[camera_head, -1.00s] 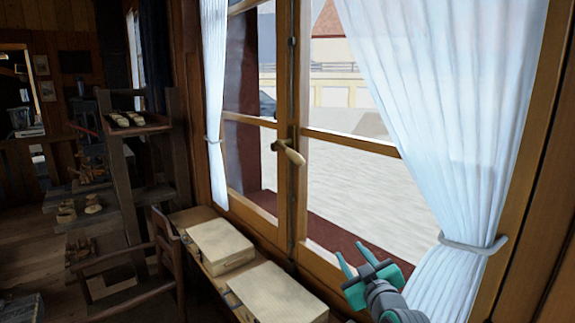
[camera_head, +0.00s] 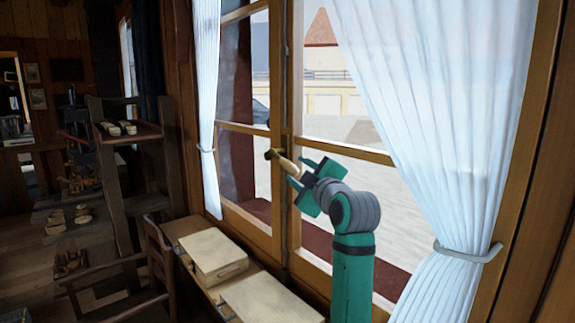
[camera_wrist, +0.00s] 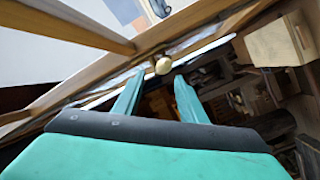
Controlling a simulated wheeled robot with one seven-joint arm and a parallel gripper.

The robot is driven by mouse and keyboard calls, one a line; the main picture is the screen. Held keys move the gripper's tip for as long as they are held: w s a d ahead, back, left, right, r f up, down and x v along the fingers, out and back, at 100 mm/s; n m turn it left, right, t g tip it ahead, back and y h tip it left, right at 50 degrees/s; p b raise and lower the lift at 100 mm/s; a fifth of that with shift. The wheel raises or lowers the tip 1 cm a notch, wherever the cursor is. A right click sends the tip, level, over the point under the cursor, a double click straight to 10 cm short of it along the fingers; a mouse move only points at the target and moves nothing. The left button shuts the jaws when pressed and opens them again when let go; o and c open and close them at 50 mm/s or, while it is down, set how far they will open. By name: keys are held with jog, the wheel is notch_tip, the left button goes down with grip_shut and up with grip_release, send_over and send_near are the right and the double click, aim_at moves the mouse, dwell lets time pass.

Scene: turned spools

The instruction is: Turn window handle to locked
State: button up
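The window handle (camera_head: 284,162) is a pale wooden knob on a dark mount, on the middle post of the window (camera_head: 283,90). It points right and slightly down in the head view. My gripper (camera_head: 298,173) is raised at the handle's free end, its teal fingers apart. In the wrist view the handle's rounded end (camera_wrist: 163,66) shows just beyond and between the two fingertips (camera_wrist: 155,85). The fingers are open and do not appear closed on it. Whether a finger touches the handle I cannot tell.
White curtains hang at the left (camera_head: 205,90) and right (camera_head: 450,130) of the window. Two pale boxes (camera_head: 212,255) lie on the bench below the sill. A wooden chair (camera_head: 160,265) and a shelf (camera_head: 130,170) stand at the left.

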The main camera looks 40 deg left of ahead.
aim_at(291, 165)
jog(key=x, duration=0.8)
jog(key=shift+w+a, duration=0.15)
jog(key=shift+a, duration=0.1)
